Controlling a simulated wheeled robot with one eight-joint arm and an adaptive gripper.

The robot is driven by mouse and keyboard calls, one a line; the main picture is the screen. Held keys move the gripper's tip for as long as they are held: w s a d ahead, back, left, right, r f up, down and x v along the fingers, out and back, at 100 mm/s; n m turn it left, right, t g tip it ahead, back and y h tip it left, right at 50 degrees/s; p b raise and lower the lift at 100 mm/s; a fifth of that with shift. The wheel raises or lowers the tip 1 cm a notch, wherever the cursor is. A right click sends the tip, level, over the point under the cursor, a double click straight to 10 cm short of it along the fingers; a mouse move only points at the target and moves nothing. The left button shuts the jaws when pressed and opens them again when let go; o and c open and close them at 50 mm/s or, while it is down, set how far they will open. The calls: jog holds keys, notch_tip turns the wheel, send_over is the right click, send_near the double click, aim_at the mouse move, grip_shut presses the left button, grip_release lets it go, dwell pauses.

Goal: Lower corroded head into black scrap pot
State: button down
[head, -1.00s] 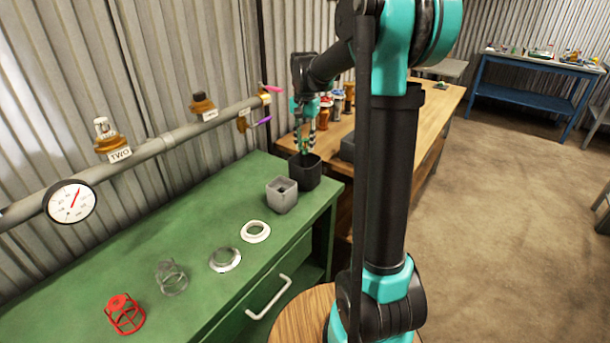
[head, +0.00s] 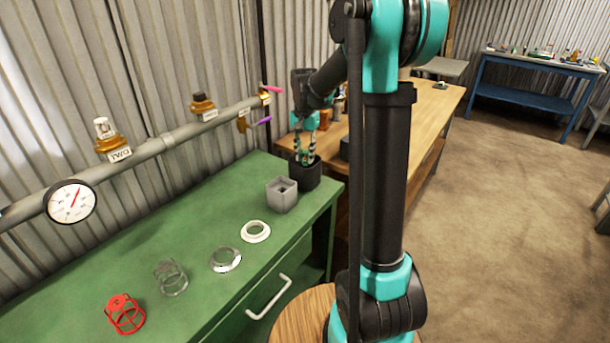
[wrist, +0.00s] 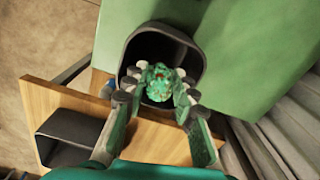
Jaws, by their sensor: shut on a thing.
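The black scrap pot (head: 306,177) stands near the far right end of the green bench. My gripper (head: 306,148) points down at the mouth of this pot. In the wrist view my gripper (wrist: 156,98) is shut on the corroded head (wrist: 157,80), a lumpy green piece with a small reddish spot. The head sits between the fingertips, within the outline of the mouth of the black scrap pot (wrist: 190,42). How deep it is inside is hard to tell. In the head view the corroded head is mostly hidden by the fingers and rim.
A grey square pot (head: 282,196) stands just left of the black pot. The pipe (head: 165,145) with its fittings runs along the wall behind. A wooden table (head: 430,100) with a dark container (wrist: 68,140) adjoins. Rings and cages lie along the green bench (head: 165,225).

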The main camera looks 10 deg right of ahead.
jog(key=shift+f, duration=1.15)
jog(key=shift+f, duration=0.25)
jog(key=c, duration=1.1)
grip_release()
jog(key=shift+c, duration=0.2)
notch_tip(320, 180, up, 12)
jog(key=shift+f, duration=0.15)
jog(key=s+d+f+n+t, duration=0.2)
jog(key=s+f+n, duration=0.1)
jog(key=s+f, duration=0.6)
jog(key=s+d+f+n+t, duration=0.2)
jog(key=s+f, duration=0.7)
jog(key=s, duration=0.9)
jog(key=shift+f+n, duration=0.2)
jog(key=shift+n, duration=0.8)
